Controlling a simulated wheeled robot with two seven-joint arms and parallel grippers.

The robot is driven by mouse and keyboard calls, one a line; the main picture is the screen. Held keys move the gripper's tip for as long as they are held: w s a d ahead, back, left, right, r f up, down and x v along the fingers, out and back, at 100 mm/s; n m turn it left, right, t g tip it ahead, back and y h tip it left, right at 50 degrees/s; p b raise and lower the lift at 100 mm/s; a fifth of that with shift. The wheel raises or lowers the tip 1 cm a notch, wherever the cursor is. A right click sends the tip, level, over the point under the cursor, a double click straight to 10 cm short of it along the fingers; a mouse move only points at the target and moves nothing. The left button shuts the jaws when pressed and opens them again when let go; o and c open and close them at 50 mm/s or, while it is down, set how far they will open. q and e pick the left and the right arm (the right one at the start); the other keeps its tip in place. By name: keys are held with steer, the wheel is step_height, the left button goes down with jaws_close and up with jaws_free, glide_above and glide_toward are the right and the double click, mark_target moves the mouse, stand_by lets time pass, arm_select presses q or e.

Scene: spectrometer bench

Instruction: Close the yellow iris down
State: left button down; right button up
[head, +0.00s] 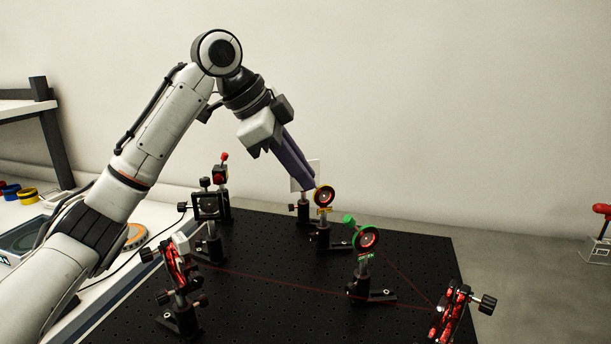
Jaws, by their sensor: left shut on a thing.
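The yellow iris (324,196) stands on a post at the back of the black breadboard, its yellow ring facing me. My left gripper (306,182) reaches down from the upper left, its fingers ending at the upper left side of the yellow ring. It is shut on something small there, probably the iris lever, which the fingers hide. How far the iris opening is closed is too small to tell. My right gripper is not in view.
A green-ringed iris (366,238) stands in front and to the right. Red-faced mirror mounts stand at front left (178,262) and front right (450,312), with a thin red beam between mounts. A black mount (207,205) stands left. The breadboard's (290,310) front middle is clear.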

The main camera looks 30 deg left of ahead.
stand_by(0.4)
arm_select(q)
steer(key=c, duration=1.8)
jaws_free()
steer(key=v, duration=1)
steer(key=shift+p, duration=0.35)
steer(key=shift+s+r, duration=0.1)
